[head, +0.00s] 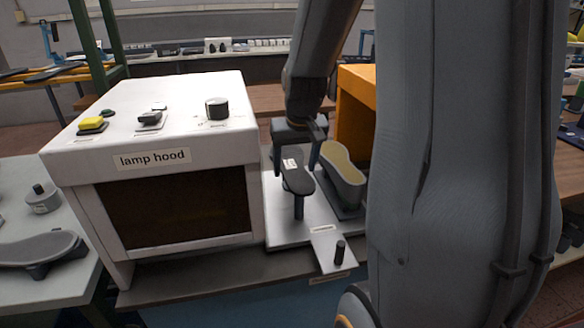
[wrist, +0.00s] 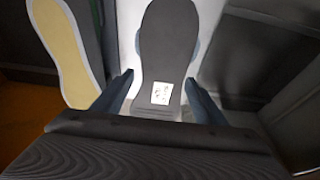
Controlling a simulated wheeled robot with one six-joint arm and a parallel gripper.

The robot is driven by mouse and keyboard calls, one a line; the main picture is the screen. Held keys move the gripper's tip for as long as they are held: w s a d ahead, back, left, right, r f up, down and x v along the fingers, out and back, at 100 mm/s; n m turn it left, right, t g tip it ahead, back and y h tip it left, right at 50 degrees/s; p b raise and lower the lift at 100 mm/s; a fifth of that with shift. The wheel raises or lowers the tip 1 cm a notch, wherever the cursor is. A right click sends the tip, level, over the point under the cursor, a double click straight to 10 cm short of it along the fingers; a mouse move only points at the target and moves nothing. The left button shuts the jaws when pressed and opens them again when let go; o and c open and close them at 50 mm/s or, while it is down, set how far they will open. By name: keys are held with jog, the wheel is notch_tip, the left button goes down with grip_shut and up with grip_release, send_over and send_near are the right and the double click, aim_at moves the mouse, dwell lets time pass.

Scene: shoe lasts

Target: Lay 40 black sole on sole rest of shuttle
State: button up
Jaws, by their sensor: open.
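The black sole (head: 296,182) lies flat on top of the sole rest, a dark post (head: 299,208) on the pale shuttle plate (head: 285,232). In the wrist view the sole (wrist: 166,45) shows a white label near its close end; the print is too small to read. My gripper (head: 295,170) is open, with one finger on each side of the sole. In the wrist view its fingertips (wrist: 159,78) stand apart, with a gap seen at the left finger; I cannot tell whether the right one touches.
A shoe last with a yellowish bottom (head: 344,163) stands close on the right. The white lamp hood (head: 160,160) is on the left, an orange box (head: 358,100) behind. The shuttle has a black knob (head: 340,252) in front.

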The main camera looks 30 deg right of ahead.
aim_at(294, 167)
jog(key=c, duration=0.9)
jog(key=shift+o, duration=0.2)
jog(key=shift+r, duration=0.1)
jog(key=shift+r, duration=0.1)
jog(key=shift+r+p, duration=1.4)
jog(key=shift+p, duration=0.2)
